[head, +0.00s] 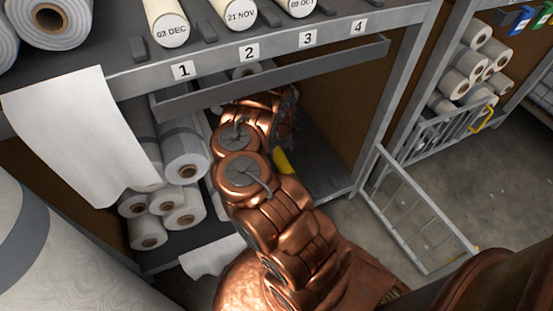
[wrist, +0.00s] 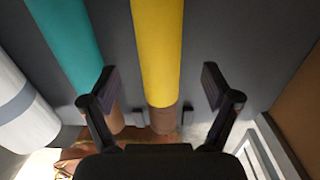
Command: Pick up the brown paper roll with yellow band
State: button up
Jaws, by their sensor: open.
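The brown paper roll with the yellow band (wrist: 160,50) lies on the dark shelf in the wrist view. Its wide yellow band runs up to the top edge, and a short brown end (wrist: 162,119) shows at the bottom. My gripper (wrist: 159,86) is open, with one finger on each side of the roll and visible gaps to it. Contact is not seen. In the head view, a small patch of yellow (head: 283,162) shows beside my arm inside the lower shelf; my arm hides the rest and my gripper there.
A teal-banded brown roll (wrist: 68,35) lies left of the yellow one, near my left finger. A white roll with a grey band (wrist: 22,110) is farther left. White rolls (head: 185,150) fill the shelf's left side. An open wire gate (head: 415,215) stands at right.

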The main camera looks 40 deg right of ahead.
aim_at(282, 158)
jog(key=shift+s+a+f+b, duration=0.15)
jog(key=shift+f+b, duration=0.6)
jog(key=shift+f, duration=1)
jog(key=shift+s+f+b, duration=0.15)
jog(key=shift+f+b, duration=0.6)
jog(key=shift+f, duration=1)
jog(key=c, duration=1.6)
jog(key=shift+c, duration=0.2)
jog(key=shift+r, duration=0.1)
notch_tip(282, 158, up, 4)
jog(key=shift+w+p, duration=0.1)
jog(key=shift+p, duration=1.1)
jog(key=s+d+p, duration=0.1)
jog(key=s+d, duration=0.1)
jog(key=s, duration=0.3)
jog(key=s+d, duration=0.2)
jog(key=s, duration=0.3)
jog(key=s+d+r+p, duration=0.1)
jog(key=s+d, duration=0.1)
jog(key=s, duration=0.2)
jog(key=shift+s+d+p, duration=0.3)
jog(key=shift+s+d, duration=0.05)
jog(key=shift+s, duration=0.05)
